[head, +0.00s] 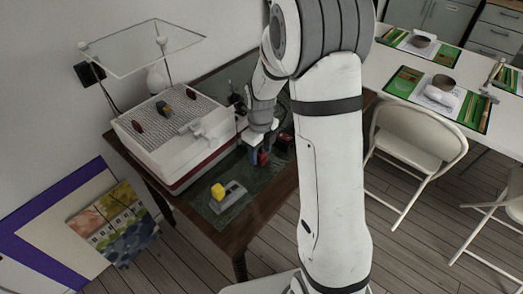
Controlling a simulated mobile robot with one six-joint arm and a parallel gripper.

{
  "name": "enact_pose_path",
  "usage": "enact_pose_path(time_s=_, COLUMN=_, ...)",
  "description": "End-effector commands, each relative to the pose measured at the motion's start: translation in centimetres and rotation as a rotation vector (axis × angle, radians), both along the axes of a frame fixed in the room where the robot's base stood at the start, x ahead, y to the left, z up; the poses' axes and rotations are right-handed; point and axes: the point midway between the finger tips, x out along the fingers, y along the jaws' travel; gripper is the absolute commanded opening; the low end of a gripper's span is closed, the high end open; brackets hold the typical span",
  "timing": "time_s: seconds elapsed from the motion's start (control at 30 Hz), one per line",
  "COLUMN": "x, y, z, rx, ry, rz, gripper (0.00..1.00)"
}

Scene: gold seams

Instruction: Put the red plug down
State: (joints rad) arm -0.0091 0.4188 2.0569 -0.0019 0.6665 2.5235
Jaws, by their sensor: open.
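My arm reaches down from the top of the head view to a dark green mat (205,200) on a brown wooden table. My gripper (260,150) is open, low over the right part of the mat, just right of the white machine. A small red piece, which looks like the red plug (263,159), shows at the fingertips. It seems to be low at the mat, but I cannot tell whether it touches the mat or a finger. The fingers hide part of it.
A white machine (160,150) with a grid top bearing small dark pieces stands left of my gripper, under a clear raised panel (140,45). A yellow block (218,191) sits on a grey holder (229,198) in front. White chairs (415,140) stand right.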

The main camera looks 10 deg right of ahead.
Motion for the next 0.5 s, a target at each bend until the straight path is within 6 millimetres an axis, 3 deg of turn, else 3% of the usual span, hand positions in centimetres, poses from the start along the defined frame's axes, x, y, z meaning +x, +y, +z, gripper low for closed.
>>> enact_pose_path(time_s=0.5, x=0.1, y=0.0, z=10.6, rx=0.0, ry=-0.005, rz=0.001, gripper=0.52)
